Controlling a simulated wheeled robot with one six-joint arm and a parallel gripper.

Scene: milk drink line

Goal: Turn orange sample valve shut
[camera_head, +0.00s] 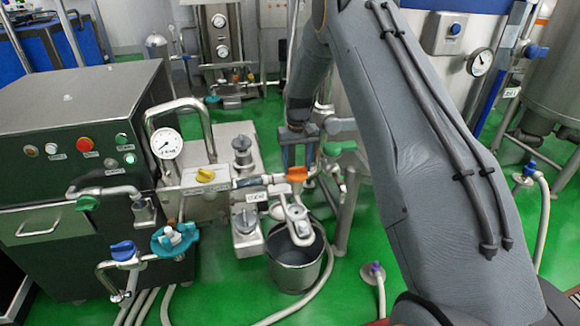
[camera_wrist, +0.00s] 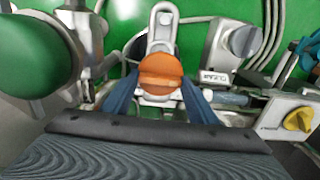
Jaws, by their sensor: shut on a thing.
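The orange sample valve handle (camera_head: 297,174) sits on a steel pipe in the middle of the head view, above a steel bucket (camera_head: 293,278). In the wrist view the orange handle (camera_wrist: 160,72) shows as a rounded knob between my two blue fingers. My gripper (camera_wrist: 160,92) is shut on the handle from above, one finger on each side. A steel outlet piece (camera_head: 297,215) hangs below the valve over the bucket.
A yellow valve handle (camera_head: 205,175) stands left of the orange one, with a pressure gauge (camera_head: 167,144) above it. A green handle (camera_head: 340,148) is close at right. A steel cabinet (camera_head: 75,130) stands at left. Hoses lie on the green floor.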

